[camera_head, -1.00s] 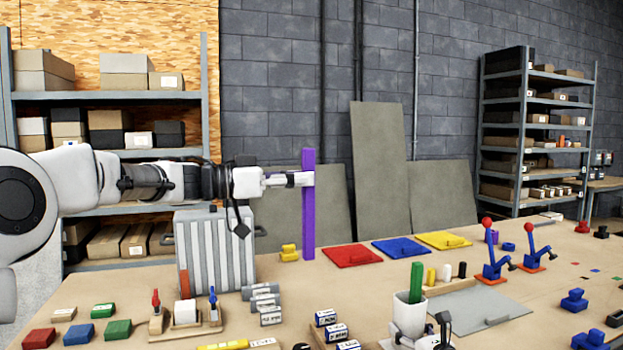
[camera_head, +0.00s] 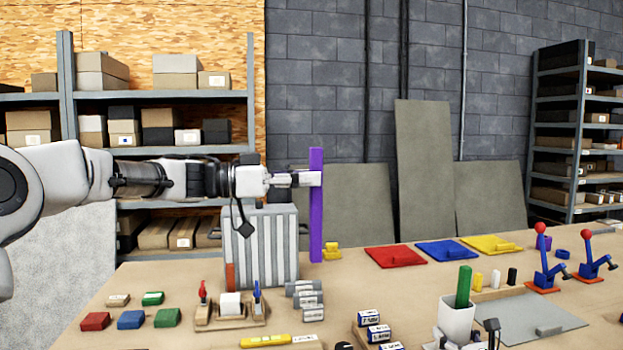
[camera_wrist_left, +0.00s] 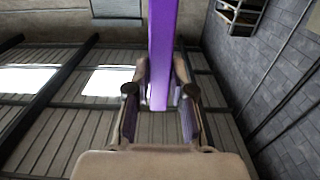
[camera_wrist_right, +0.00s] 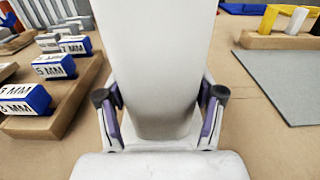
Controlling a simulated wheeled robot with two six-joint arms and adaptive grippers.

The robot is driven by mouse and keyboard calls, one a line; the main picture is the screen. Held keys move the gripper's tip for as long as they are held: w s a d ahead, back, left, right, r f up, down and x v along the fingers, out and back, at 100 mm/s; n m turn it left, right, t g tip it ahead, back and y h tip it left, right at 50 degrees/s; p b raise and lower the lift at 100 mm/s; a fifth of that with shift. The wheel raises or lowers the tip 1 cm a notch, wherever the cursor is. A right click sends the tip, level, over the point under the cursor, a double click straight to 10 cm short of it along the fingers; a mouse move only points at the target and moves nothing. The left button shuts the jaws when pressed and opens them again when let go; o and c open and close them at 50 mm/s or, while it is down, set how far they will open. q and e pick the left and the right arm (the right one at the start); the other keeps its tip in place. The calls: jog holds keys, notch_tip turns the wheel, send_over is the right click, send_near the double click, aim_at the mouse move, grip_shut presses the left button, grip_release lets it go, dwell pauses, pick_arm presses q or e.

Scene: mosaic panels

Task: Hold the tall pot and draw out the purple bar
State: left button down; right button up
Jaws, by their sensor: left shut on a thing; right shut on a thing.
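The purple bar (camera_head: 316,230) stands upright in the air in the head view, behind the table items and right of the striped bin. My left gripper (camera_head: 308,179) is shut on its upper part; the bar also fills the middle of the left wrist view (camera_wrist_left: 161,60). The tall white pot (camera_head: 457,320) is at the lower right of the head view with a green bar (camera_head: 463,286) standing in it. My right gripper (camera_wrist_right: 160,105) is shut on the pot, whose white wall (camera_wrist_right: 165,50) fills the right wrist view.
A grey striped bin (camera_head: 262,250) stands under my left arm. Red (camera_head: 394,257), blue (camera_head: 447,253) and yellow (camera_head: 489,244) panels lie at the back. Labelled blocks (camera_head: 374,333) are left of the pot, and a grey plate (camera_head: 530,315) is right of it.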

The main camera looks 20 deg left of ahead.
jog(key=o, duration=1.3)
jog(key=v, duration=1.2)
jog(key=shift+w+d, duration=0.1)
